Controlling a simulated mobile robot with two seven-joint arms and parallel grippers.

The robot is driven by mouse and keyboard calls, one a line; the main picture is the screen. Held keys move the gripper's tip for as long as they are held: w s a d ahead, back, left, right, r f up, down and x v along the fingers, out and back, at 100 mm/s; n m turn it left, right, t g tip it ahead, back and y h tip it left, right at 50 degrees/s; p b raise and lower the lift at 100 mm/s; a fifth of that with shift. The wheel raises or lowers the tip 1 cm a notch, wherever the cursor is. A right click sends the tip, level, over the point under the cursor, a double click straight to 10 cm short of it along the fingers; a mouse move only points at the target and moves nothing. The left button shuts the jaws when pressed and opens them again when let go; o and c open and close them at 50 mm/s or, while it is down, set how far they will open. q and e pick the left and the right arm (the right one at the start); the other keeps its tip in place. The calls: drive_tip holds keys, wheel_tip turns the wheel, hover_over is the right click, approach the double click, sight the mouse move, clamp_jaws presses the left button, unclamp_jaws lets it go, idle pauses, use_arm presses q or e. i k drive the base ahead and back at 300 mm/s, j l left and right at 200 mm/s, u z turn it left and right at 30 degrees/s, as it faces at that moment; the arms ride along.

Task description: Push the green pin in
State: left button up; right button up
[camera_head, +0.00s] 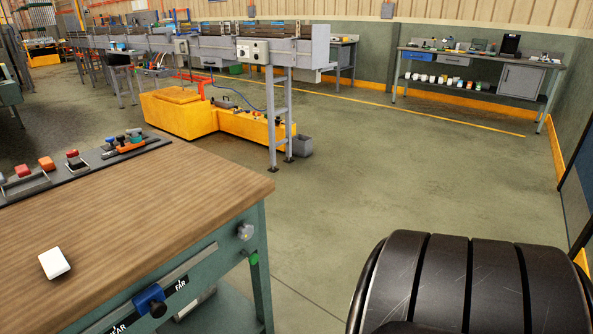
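The green pin (253,258) sticks out of the side of the teal-framed workbench (230,247), near its right front corner and below the wooden top. A light grey knob (245,232) sits just above the pin. How far the pin stands out is hard to tell at this size. Neither my left nor my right gripper shows in the view. Nothing is seen touching the pin.
On the bench front is a blue slider with a black knob (152,302) on a scale marked FAR. A white block (54,263) and a strip of coloured switches (72,167) are on top. Open floor (370,190) lies to the right; a yellow machine (190,112) stands behind.

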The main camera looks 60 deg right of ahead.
sight(253, 258)
drive_tip(key=z, duration=1.6)
